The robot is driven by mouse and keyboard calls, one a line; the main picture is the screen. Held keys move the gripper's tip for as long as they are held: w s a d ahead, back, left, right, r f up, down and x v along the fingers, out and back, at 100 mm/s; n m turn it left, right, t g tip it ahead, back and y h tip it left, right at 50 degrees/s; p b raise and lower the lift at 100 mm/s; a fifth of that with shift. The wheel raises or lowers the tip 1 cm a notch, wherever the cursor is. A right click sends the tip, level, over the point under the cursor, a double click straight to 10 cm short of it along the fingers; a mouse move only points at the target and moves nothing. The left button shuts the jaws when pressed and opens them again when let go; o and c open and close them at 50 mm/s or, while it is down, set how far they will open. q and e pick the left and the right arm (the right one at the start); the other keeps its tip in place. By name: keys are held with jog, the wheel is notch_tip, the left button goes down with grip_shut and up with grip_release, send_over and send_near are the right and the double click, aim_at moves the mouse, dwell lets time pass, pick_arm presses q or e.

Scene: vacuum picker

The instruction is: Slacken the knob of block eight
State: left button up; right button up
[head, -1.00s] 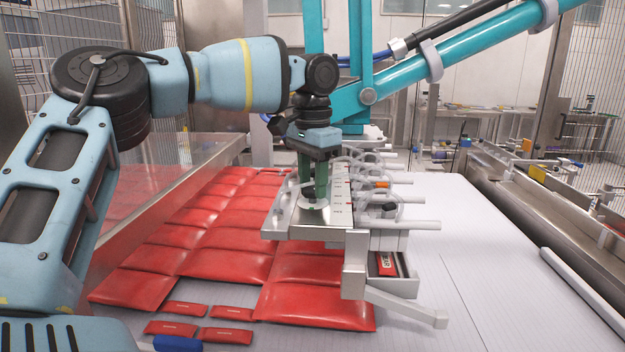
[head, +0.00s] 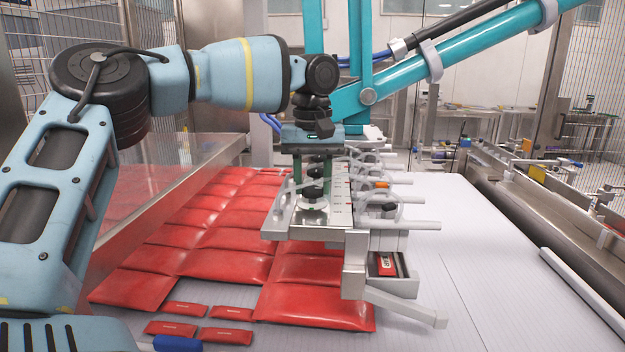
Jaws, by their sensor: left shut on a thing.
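The vacuum picker's metal head (head: 335,240) hangs over the red packs, with a row of blocks and clear hoses running back along a marked scale rail (head: 340,195). My left gripper (head: 313,200) points straight down at the front-end block. Its green fingers stand on either side of a dark ribbed knob (head: 313,180) and are shut on it. A pale round base (head: 313,211) shows below the knob on the metal plate. I cannot read the block's number. My right gripper is not in view.
Flat red packs (head: 225,235) cover the belt at left and below. A teal picker arm (head: 470,50) crosses above at right. A small drawer-like bracket with a red label (head: 387,264) and a metal bar (head: 405,306) jut out in front.

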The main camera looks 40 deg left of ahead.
aim_at(313, 188)
pick_arm(q)
jog(key=n, duration=0.4)
jog(key=shift+r+n, duration=0.1)
jog(key=shift+n, duration=0.3)
dwell(0.4)
jog(key=o, duration=1)
notch_tip(313, 188, up, 8)
jog(key=shift+f, duration=0.15)
dwell(0.4)
